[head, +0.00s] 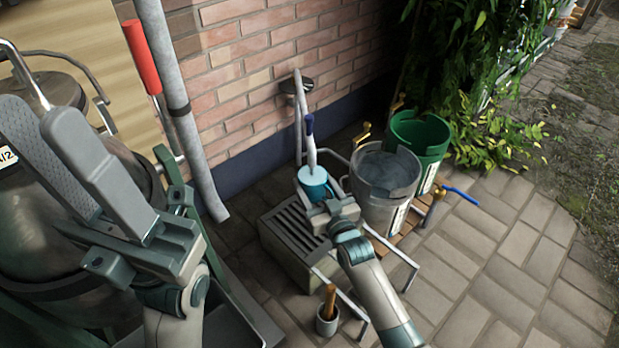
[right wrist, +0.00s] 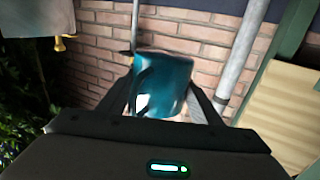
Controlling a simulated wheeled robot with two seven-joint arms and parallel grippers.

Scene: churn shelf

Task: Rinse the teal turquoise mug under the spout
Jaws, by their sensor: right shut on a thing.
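The teal mug (head: 314,188) is held above the slatted grey drain box in the head view, with its pale inside facing up. My right gripper (head: 325,207) is shut on it. In the right wrist view the teal mug (right wrist: 170,82) sits between the two dark fingers. A narrow blue piece (head: 309,123) is above the mug, and a pale column (head: 312,155) runs from it down to the mug; I cannot tell whether that is water. My left gripper (head: 40,115) is at the left, its fingers apart and nothing seen between them.
The slatted drain box (head: 285,270) stands below the mug, by the brick wall (head: 240,75). A metal bucket (head: 385,185) and a green bucket (head: 425,135) stand to the right. A small cup with a wooden handle (head: 327,305) is in front. Paving at the right is clear.

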